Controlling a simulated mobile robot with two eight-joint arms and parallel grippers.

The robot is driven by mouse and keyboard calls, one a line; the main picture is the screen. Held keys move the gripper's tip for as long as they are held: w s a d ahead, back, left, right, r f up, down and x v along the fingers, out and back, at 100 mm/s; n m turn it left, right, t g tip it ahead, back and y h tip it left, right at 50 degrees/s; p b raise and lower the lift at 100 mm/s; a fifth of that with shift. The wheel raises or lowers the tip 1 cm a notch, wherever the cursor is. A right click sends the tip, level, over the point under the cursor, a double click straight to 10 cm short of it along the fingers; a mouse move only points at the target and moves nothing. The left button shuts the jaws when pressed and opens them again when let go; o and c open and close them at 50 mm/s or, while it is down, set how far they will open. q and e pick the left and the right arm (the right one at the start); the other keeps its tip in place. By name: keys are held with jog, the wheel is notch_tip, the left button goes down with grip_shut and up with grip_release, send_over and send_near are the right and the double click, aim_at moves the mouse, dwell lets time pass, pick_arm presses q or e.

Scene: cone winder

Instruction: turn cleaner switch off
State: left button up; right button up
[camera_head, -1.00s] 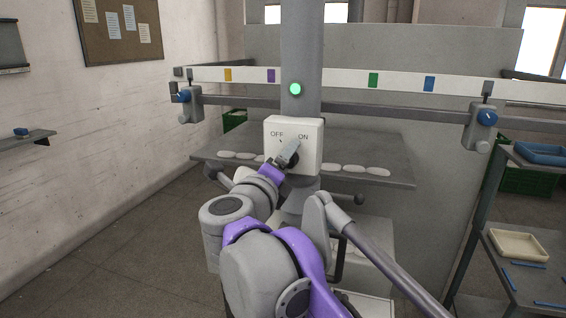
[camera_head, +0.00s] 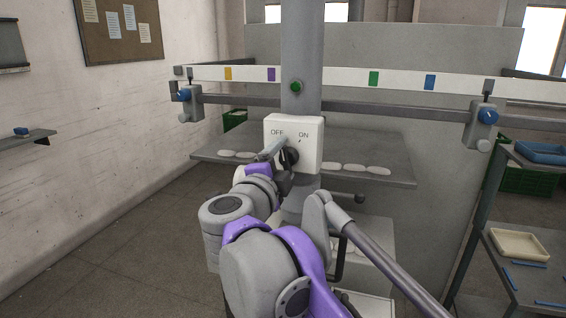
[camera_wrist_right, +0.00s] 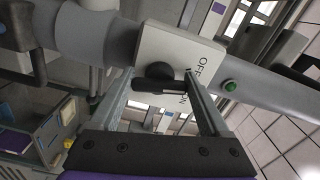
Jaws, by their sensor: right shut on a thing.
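The cleaner switch is a white box (camera_head: 309,133) with OFF and ON printed on it, fixed to a grey post. Its dark knob (camera_head: 291,157) shows low on the box, partly hidden by my right gripper (camera_head: 273,150). In the right wrist view, the black knob (camera_wrist_right: 160,71) and its bar lie between the two fingers of my right gripper (camera_wrist_right: 161,78), which is shut on it. The gripper is at the OFF side of the box. A green lamp (camera_head: 295,87) above the box is dark. My left gripper is not in view.
A grey shelf (camera_head: 392,154) with several pale oval pieces stands behind the post. A rail with blue knobs (camera_head: 487,118) crosses behind. A rack at right holds a blue tray (camera_head: 541,153) and a cream tray (camera_head: 518,244). The floor at left is clear.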

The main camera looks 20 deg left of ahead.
jog(key=shift+n, duration=1.7)
jog(key=o, duration=1.2)
jog(key=shift+s, duration=0.15)
jog(key=s+b, duration=0.1)
jog(key=s, duration=0.9)
jog(key=shift+s+a+b, duration=0.15)
jog(key=shift+s+b, duration=0.15)
jog(key=shift+b, duration=0.05)
